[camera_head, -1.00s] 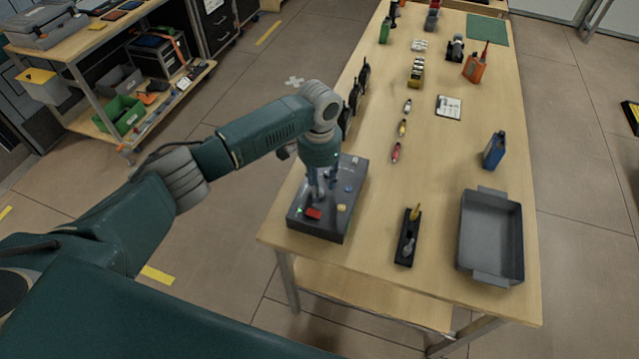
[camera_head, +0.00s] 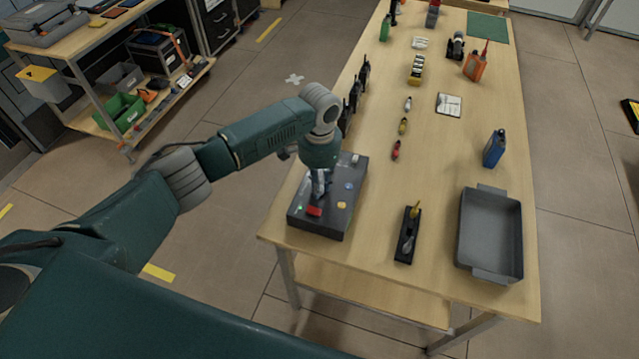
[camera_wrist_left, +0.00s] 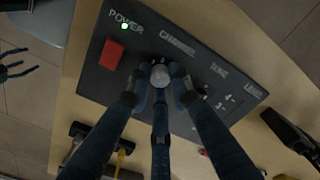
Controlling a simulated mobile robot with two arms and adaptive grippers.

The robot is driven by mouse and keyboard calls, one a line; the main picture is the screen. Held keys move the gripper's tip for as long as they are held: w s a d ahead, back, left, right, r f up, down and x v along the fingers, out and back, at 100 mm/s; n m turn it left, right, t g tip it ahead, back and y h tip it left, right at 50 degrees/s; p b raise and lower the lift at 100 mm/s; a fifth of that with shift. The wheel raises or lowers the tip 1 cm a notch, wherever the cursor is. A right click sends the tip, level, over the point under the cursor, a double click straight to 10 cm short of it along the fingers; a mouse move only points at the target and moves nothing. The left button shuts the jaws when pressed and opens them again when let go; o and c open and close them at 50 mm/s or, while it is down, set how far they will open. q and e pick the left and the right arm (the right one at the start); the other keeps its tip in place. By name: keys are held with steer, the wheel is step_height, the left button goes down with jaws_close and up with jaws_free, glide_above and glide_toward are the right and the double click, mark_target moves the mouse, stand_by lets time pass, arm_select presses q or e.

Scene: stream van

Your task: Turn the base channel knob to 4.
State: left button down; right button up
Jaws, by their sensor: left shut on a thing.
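The dark grey base station (camera_head: 333,223) sits at the near left corner of the wooden table. Its top has a red switch (camera_head: 314,211), a yellow knob (camera_head: 341,205) and a blue knob (camera_head: 349,186). In the left wrist view, the channel knob (camera_wrist_left: 160,76) is a grey round knob below the CHANNEL label, with the red switch (camera_wrist_left: 111,54) beside it. My left gripper (camera_head: 319,190) points down onto the station; its fingers (camera_wrist_left: 160,72) are closed around the channel knob. The digits 3 and 4 show right of the fingers; the knob's pointer cannot be made out.
Several dark radios (camera_head: 355,95) stand along the table's left edge behind the arm. A black holder (camera_head: 406,240) with a yellow-handled tool and an empty grey tray (camera_head: 463,235) lie to the right. The table between station and holder is clear.

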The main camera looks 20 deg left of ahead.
arm_select(q)
steer(key=m, duration=0.1)
steer(key=m+p, duration=0.1)
steer(key=shift+w+r+m, duration=0.1)
steer(key=shift+r+m, duration=0.1)
steer(key=shift+m, duration=0.1)
steer(key=m, duration=0.2)
steer(key=shift+m, duration=0.4)
steer(key=m, duration=0.2)
steer(key=shift+m+p, duration=0.3)
steer(key=shift+p, duration=0.1)
steer(key=m, duration=0.3)
steer(key=shift+m, duration=0.3)
steer(key=m, duration=0.5)
steer(key=m+b, duration=0.1)
steer(key=m, duration=0.5)
steer(key=shift+m, duration=0.4)
